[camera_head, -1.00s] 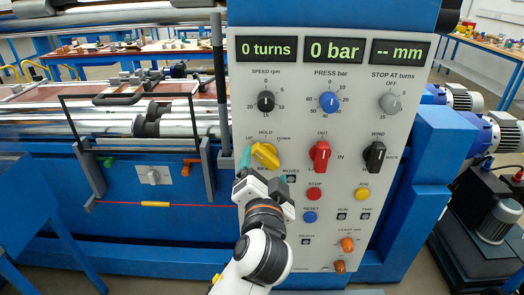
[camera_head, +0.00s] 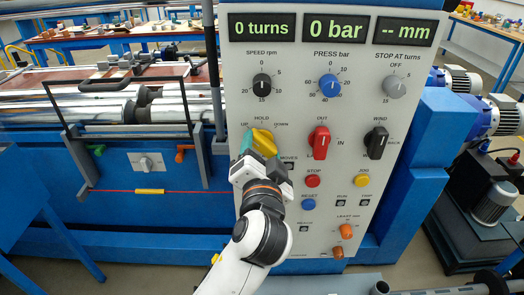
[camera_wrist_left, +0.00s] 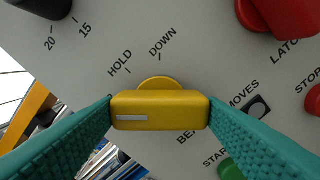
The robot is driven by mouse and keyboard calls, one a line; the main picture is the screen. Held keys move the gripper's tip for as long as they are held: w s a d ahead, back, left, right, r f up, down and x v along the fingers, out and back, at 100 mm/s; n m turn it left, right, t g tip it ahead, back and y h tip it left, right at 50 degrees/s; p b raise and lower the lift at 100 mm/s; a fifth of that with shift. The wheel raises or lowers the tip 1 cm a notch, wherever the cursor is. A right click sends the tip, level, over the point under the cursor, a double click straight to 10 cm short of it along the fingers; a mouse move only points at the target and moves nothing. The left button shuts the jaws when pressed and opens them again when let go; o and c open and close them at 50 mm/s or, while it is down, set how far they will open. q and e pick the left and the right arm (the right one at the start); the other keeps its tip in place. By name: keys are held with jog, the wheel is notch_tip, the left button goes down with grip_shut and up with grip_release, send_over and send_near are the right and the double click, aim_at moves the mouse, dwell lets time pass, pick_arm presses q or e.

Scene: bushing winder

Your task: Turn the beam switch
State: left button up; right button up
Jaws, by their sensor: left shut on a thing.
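The beam switch (camera_head: 265,144) is a yellow knob on the grey panel, under the HOLD, UP and DOWN labels. In the left wrist view, the knob (camera_wrist_left: 160,110) lies between the two teal fingers of my left gripper (camera_wrist_left: 160,122), which is shut on its two ends. The white mark is at the knob's left end there, towards the partly hidden UP label. In the head view, my left gripper (camera_head: 260,145) reaches up to the knob from below and covers part of it. My right gripper is not in view.
The red knob (camera_head: 319,141) and black wind knob (camera_head: 376,142) are to the right. The black speed knob (camera_head: 262,83) is above. Blue machine frame stands left.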

pick_arm(q)
jog(key=shift+r+m+p, duration=0.15)
jog(key=shift+m+p, duration=0.55)
jog(key=shift+p, duration=0.3)
jog(key=m+p, duration=0.4)
jog(key=shift+p, duration=0.35)
jog(key=shift+m+p, duration=1.7)
jog(key=shift+m, duration=0.1)
jog(key=o, duration=1)
jog(key=shift+w, duration=0.1)
